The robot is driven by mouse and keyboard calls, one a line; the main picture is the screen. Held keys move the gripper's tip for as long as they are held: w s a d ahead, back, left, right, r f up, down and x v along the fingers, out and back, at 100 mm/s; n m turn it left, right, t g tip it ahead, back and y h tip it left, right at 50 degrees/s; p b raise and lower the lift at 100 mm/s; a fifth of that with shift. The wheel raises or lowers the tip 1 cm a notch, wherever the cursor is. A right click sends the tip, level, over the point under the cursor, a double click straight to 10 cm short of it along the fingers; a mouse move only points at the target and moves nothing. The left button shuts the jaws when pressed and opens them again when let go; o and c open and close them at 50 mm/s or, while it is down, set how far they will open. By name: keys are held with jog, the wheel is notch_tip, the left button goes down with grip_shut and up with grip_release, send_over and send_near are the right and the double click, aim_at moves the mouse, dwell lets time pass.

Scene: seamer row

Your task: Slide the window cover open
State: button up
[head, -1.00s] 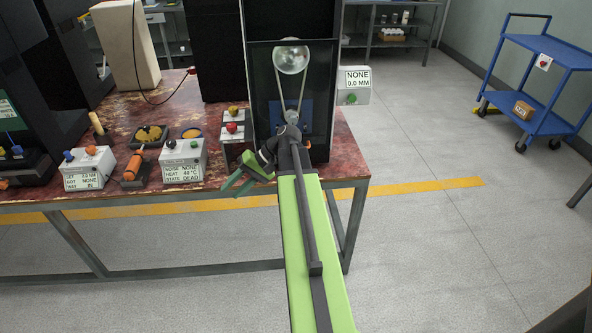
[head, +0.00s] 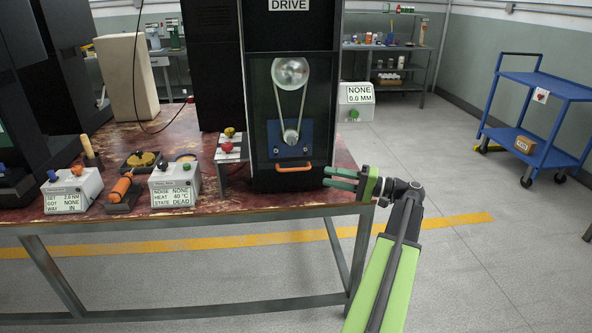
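The window cover (head: 262,125) is a dark-framed clear panel on the front of the black cabinet marked DRIVE. It covers a belt running between a large upper pulley and a small lower one on a blue plate. An orange bar handle (head: 294,168) runs across its bottom edge, and the cover looks shut. My gripper (head: 326,178) is to the right of the handle, pointing left, with a short gap between fingertips and handle in the picture. Its two green fingers are apart with nothing between them. How far it is in depth from the handle is hard to judge.
The worn red table (head: 250,204) carries the cabinet. Left of it stand a small stand with red and yellow buttons (head: 228,140) and grey readout boxes (head: 175,185). A NONE 0.0 MM box (head: 356,103) is at the cabinet's right. A blue cart (head: 540,92) stands far right; floor between is clear.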

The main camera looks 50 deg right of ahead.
aim_at(298, 170)
jog(key=x, duration=1.2)
jog(key=shift+w+p, duration=0.1)
jog(key=shift+p, duration=0.25)
jog(key=shift+c, duration=0.3)
grip_shut()
